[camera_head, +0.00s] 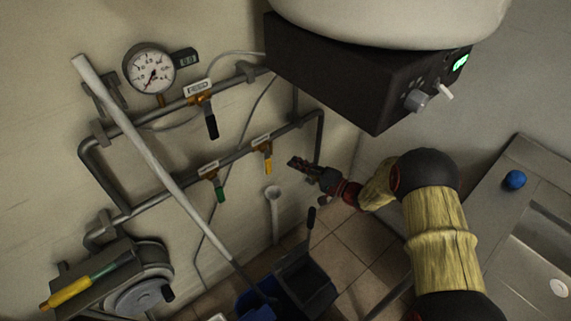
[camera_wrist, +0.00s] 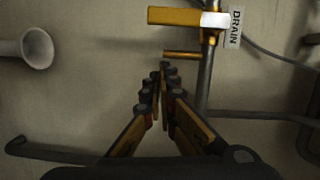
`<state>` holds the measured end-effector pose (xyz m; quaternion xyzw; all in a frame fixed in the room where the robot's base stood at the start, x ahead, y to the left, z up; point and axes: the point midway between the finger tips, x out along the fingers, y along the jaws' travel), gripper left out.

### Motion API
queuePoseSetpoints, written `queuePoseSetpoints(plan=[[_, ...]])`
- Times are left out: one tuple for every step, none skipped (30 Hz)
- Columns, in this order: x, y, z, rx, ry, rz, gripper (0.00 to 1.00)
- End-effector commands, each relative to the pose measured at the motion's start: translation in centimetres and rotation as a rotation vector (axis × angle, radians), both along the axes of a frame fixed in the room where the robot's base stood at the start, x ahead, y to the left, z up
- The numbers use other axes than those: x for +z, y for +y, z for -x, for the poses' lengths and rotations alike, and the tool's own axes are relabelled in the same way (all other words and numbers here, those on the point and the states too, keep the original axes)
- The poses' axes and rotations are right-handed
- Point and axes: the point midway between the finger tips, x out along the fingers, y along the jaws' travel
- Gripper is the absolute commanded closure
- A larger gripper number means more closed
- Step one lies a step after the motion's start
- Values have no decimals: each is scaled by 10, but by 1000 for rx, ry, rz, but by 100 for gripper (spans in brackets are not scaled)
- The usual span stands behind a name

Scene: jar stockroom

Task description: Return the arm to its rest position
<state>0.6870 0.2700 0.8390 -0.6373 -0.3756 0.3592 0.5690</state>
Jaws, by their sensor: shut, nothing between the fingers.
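My gripper (camera_head: 296,163) is at the end of my outstretched arm, near the wall pipes and just right of the yellow-handled valve (camera_head: 267,158). In the wrist view my gripper (camera_wrist: 164,70) has its fingers together with nothing between them. Above the fingertips there, a yellow valve handle (camera_wrist: 174,17) sits beside a tag reading DRAIN (camera_wrist: 235,28). I cannot tell whether the fingertips touch the valve.
A black box (camera_head: 330,85) with a knob and green display overhangs the arm. A gauge (camera_head: 149,70), a black-handled valve (camera_head: 211,125) and a green-handled valve (camera_head: 219,190) are on the pipes. A long pole (camera_head: 150,150) leans leftward. A sink counter (camera_head: 490,200) stands right.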

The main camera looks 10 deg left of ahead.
Motion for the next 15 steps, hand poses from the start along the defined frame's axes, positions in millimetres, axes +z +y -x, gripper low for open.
queuePoseSetpoints(plan=[[8,-12,2,-5,-6,-1,100],[8,-17,5,-5,-6,0,100],[8,-24,9,-6,-5,-1,100],[8,-29,12,-5,-4,-2,100],[8,-34,14,-5,-5,-1,100],[7,-40,17,-5,-5,0,100],[7,-44,20,-5,-5,0,100],[7,-48,22,-4,-5,-1,100],[7,-53,24,-4,-5,-1,100],[7,-56,26,-3,-5,-1,100],[6,-58,28,-3,-5,-1,100],[6,-61,29,-3,-5,-1,100],[6,-63,30,-3,-6,-1,100],[6,-64,31,-3,-6,-1,100],[6,-66,32,-2,-6,0,100]])
